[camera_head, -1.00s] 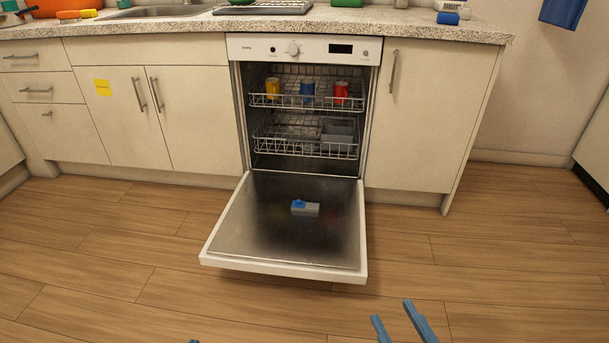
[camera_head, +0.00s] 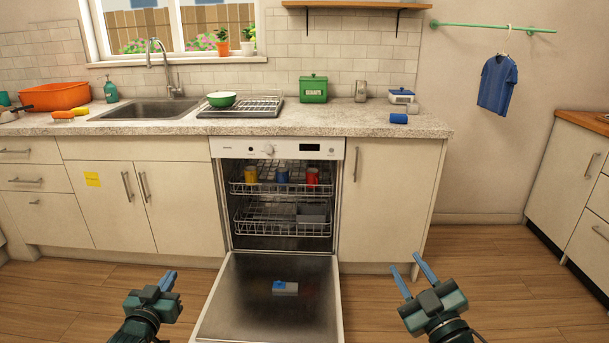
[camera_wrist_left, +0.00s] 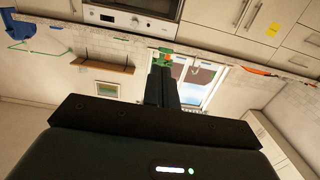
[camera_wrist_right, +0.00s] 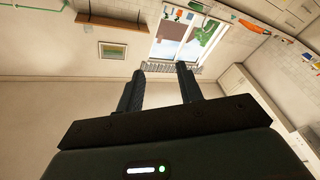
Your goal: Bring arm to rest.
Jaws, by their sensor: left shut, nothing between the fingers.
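My left gripper (camera_head: 169,281) is in the lower left of the head view, left of the open dishwasher door. Its two blue fingers are together with nothing between them, and they also show together in the left wrist view (camera_wrist_left: 162,88). My right gripper (camera_head: 413,276) is in the lower right of the head view, right of the door. Its fingers are spread apart and empty, and the right wrist view shows the gap between them too (camera_wrist_right: 161,72). Both grippers are raised in front of the cabinets and appear to touch nothing.
The dishwasher door (camera_head: 232,318) is folded down between my arms, with a blue and grey item (camera_head: 286,288) on it. Yellow, blue and red mugs stand in the upper rack (camera_head: 245,188). The counter (camera_head: 352,118) carries a sink, a drying rack and a green canister (camera_head: 313,90).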

